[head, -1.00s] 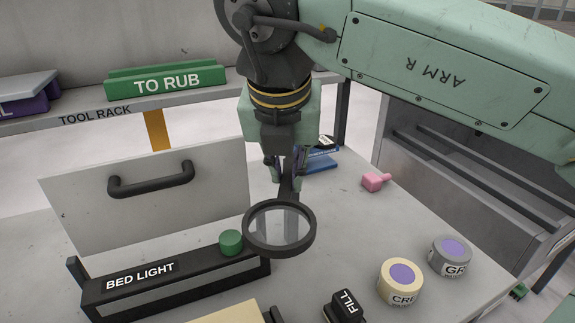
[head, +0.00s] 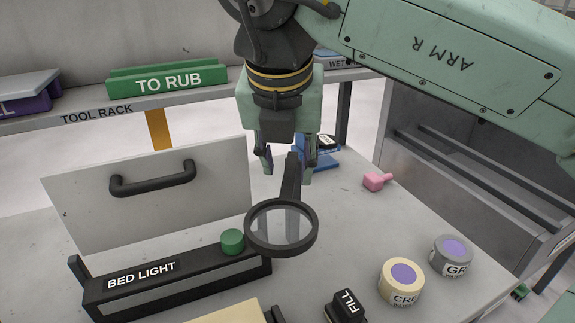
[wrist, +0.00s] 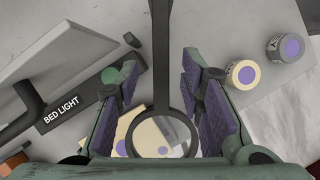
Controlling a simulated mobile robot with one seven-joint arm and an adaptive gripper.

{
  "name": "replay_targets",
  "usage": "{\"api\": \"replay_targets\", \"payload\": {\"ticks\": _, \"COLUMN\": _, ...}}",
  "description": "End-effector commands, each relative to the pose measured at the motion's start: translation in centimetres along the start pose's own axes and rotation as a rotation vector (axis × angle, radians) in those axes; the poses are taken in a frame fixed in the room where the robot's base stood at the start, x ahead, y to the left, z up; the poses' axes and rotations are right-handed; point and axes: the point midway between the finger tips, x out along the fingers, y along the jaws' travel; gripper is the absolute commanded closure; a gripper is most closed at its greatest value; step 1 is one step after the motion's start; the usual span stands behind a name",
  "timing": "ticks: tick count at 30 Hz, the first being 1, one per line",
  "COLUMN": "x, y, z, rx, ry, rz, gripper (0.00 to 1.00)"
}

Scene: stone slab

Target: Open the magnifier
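The magnifier has a dark round ring (head: 281,228) with a clear lens and a dark flat arm (head: 291,185) rising from it toward my gripper. The lens is held out above the table, beside the bed light's green button. My gripper (head: 288,166) points down at the arm's upper end, with its fingers spread to both sides. In the wrist view, the purple finger pads (wrist: 163,98) stand clearly apart. The magnifier arm (wrist: 161,60) and ring (wrist: 161,113) show between them, with gaps on each side. I cannot tell how the magnifier arm is mounted.
The black bed light box (head: 180,286) with a green button (head: 232,240) is left of the lens. A handled panel (head: 150,215) stands behind it. Cream (head: 401,288) and grey (head: 451,260) jars, a black FILL block (head: 345,307) and a pink piece (head: 376,181) lie right. The tool rack (head: 100,114) is behind.

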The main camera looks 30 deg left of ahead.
Motion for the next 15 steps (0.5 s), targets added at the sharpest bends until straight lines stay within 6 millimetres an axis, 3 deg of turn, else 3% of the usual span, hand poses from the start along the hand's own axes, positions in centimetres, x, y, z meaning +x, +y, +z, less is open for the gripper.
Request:
{"api": "replay_targets", "payload": {"ticks": 6, "x": -3.8, "y": 0.1, "z": 0.0, "rx": -0.002, "ry": -0.002, "rz": 0.005, "gripper": 0.65}}
{"api": "replay_targets", "payload": {"ticks": 15, "x": -5.6, "y": 0.0, "z": 0.0, "rx": 0.0, "ry": 0.0, "rz": 0.001, "gripper": 0.65}}
